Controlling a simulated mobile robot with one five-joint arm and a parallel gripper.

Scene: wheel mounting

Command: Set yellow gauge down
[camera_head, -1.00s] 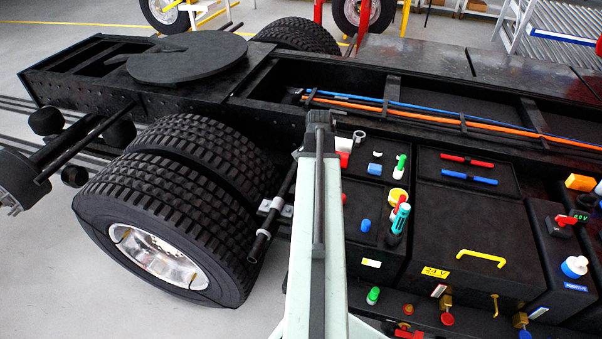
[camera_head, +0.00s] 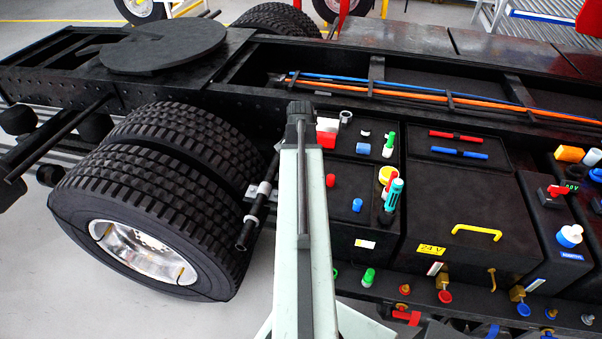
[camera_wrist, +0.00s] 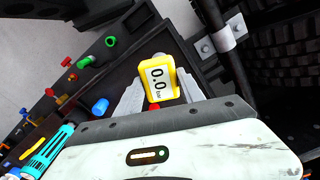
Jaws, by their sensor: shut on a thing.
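The yellow gauge (camera_wrist: 160,79) is a small yellow-framed block with a white display reading 0.0. In the wrist view it sits between the two grey fingers of my gripper (camera_wrist: 158,92), which is shut on it. A dark panel edge lies behind it in the picture. I cannot tell whether the gauge touches a surface. In the head view I cannot make out the gauge or the fingers; my pale arm fills the lower middle of the picture.
A dark box top (camera_head: 352,189) carries small coloured caps and a teal tool (camera_head: 393,194). The teal tool also shows at lower left in the wrist view (camera_wrist: 48,152). Large tyres (camera_head: 150,225) stand left of my arm. A battery box with a yellow handle (camera_head: 477,231) is to the right.

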